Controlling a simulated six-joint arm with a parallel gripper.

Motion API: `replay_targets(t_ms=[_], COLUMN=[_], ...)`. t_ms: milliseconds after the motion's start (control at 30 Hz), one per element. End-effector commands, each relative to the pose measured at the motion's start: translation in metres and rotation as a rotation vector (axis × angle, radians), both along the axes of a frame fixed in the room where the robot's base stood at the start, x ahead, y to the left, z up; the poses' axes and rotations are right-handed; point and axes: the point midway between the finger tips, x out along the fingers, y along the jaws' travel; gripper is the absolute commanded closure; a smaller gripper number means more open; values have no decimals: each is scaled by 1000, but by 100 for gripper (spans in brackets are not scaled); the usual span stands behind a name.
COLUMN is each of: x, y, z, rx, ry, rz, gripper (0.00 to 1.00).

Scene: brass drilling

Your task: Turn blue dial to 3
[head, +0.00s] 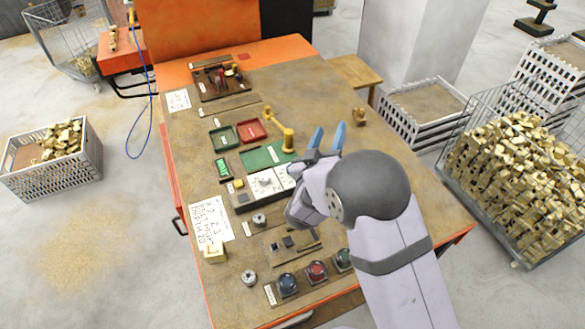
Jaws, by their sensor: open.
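The blue dial (288,282) sits at the front of the workbench, leftmost in a row with a red dial (317,270) and a dark green dial (343,258). A small white label lies at its left; its markings and the dial's setting are too small to read. My gripper (328,138) has two blue fingertips spread apart and empty. It is over the middle right of the bench, well beyond the blue dial and pointing away from it. My arm comes in from the lower right, and the dials stay visible to its left.
A green fixture (268,155), white panels (265,183), small trays (251,131) and a handwritten sheet (210,220) are on the bench. A metal knob (249,278) is left of the blue dial.

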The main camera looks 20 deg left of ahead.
Motion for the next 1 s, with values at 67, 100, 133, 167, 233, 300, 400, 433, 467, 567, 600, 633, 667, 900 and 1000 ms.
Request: replay_targets(t_ms=[67, 100, 133, 167, 233, 300, 400, 433, 467, 567, 600, 633, 667, 900, 1000], x=[-27, -42, -52, -62, -80, -87, -92, -92, -93, -93, -92, -92, -92, -88, -81], y=[13, 20, 25, 30, 42, 54, 56, 56, 56, 56, 56, 56, 56, 58, 62], z=[-43, -62, -75, -86, -103, -110, -118, -120, -121, -121, -121, -121, -121, -122, -125], rx=[-6, 6, 21, 40, 101, 177, 274, 301, 324, 379, 390, 397, 401, 403, 402], ry=[113, 171, 216, 261, 348, 407, 472, 485, 496, 513, 514, 516, 516, 516, 516], rz=[141, 205, 248, 286, 354, 386, 372, 363, 357, 341, 338, 336, 335, 334, 333], gripper=[56, 56, 56, 56, 56, 56, 56, 56, 56, 56, 56, 56, 56, 56, 56])
